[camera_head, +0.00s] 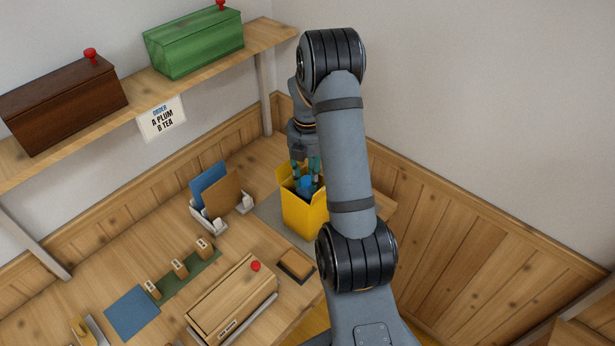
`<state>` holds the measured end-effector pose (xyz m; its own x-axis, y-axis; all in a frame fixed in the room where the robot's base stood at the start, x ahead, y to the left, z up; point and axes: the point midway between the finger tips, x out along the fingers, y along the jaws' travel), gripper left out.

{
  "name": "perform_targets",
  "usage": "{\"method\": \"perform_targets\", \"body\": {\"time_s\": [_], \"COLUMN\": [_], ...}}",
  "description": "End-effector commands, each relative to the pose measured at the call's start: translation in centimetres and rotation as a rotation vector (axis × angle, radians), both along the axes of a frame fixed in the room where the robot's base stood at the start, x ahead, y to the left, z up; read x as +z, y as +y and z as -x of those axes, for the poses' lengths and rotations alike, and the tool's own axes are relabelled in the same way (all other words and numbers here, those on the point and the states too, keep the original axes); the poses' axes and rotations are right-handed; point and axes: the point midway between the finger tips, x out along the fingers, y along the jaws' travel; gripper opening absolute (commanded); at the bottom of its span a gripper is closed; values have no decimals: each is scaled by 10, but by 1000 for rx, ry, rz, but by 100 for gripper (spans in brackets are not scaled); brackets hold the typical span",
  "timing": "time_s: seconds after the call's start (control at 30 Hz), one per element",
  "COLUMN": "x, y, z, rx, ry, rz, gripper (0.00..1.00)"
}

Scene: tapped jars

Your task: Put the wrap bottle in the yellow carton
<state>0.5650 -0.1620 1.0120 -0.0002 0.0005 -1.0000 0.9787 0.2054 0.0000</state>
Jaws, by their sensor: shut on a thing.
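The yellow carton (304,214) stands upright and open-topped on a grey mat on the table, partly behind my arm. My gripper (306,172) points down at the carton's mouth, with its teal fingers shut on a blue item (305,184). I take this to be the wrap bottle; it is small and partly hidden by the fingers, the carton wall and my arm. Its lower part is at or inside the opening, and I cannot tell if it touches the bottom.
A holder with blue and brown cards (217,190) stands left of the carton. A wooden box with a red knob (232,300), a dark pad (296,266) and a green strip with small blocks (180,274) lie in front. Brown (66,102) and green (193,44) boxes sit on the shelf.

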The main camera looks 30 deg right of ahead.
Motion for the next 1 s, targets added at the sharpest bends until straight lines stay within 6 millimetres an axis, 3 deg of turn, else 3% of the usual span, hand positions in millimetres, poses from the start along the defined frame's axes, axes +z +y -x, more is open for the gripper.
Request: {"method": "perform_targets", "body": {"time_s": [0.33, 0.63, 0.83, 1.0], "x": [1, 3, 26, 65], "y": [0, 0, -1, 0], "z": [0, 0, -2, -2], "rx": [0, 0, -1, 0], "ry": [0, 0, -5, -8], "rz": [0, 0, 2, 2], "gripper": [47, 47, 47, 47]}}
